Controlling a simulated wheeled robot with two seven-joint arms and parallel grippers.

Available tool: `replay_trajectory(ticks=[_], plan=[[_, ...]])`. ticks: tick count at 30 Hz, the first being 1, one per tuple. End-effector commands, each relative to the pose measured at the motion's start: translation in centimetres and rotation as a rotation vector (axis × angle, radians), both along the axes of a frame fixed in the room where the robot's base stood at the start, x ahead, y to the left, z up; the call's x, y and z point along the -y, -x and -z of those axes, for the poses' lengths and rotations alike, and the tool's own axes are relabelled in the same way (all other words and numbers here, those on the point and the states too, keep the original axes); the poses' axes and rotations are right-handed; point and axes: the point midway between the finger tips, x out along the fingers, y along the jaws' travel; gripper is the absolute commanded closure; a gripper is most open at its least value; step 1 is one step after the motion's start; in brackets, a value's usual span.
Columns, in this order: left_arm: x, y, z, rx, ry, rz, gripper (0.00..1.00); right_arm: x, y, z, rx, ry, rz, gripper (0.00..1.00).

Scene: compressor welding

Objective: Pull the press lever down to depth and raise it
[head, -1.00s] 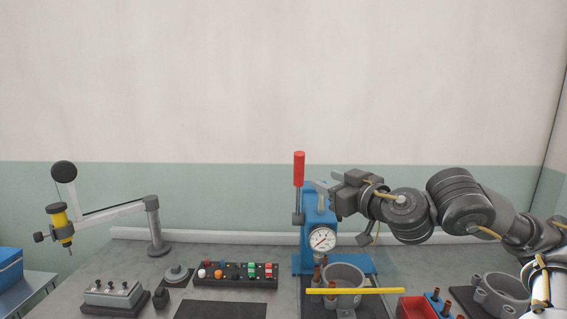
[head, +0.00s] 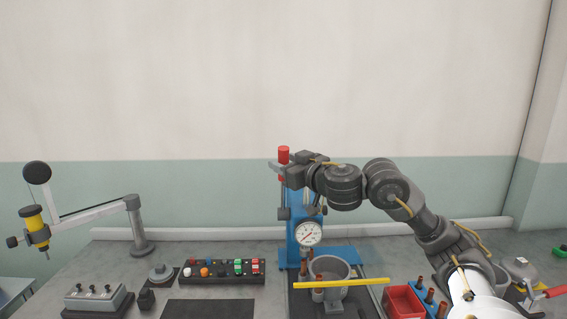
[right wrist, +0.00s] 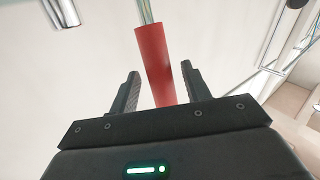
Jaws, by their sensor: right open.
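The blue press (head: 306,242) stands at the back of the bench with a round dial gauge (head: 308,233) on its front. Its red lever handle (head: 284,154) stands upright at the press's left side, partly hidden by my right gripper (head: 279,170). In the right wrist view the red handle (right wrist: 157,62) runs between the two open fingers of the gripper (right wrist: 160,92), with a gap visible on both sides. My left gripper is not in view.
A grey cylinder shell (head: 331,270) with copper stubs sits before the press, with a yellow bar (head: 342,282) across it. A red bin (head: 403,302) is to the right. A button panel (head: 221,271) and a jointed arm stand (head: 139,230) are to the left.

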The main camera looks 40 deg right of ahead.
Motion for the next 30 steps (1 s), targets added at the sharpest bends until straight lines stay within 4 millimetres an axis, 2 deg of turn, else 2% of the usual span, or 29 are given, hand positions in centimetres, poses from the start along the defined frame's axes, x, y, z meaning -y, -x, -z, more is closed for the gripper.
replay_trajectory(ticks=[4, 13, 24, 30], plan=[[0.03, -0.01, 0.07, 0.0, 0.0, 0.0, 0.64, 0.03, -1.0, 0.04, 0.0, 0.0, -0.001, 0.53], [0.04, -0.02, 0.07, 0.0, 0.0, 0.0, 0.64, 0.06, -1.2, 0.02, 0.0, 0.001, -0.001, 0.53], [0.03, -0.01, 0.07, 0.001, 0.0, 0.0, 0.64, 0.07, -1.18, 0.03, -0.001, 0.001, 0.0, 1.0], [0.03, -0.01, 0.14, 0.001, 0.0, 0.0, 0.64, 0.04, -1.23, 0.08, 0.0, 0.001, -0.001, 1.0]])
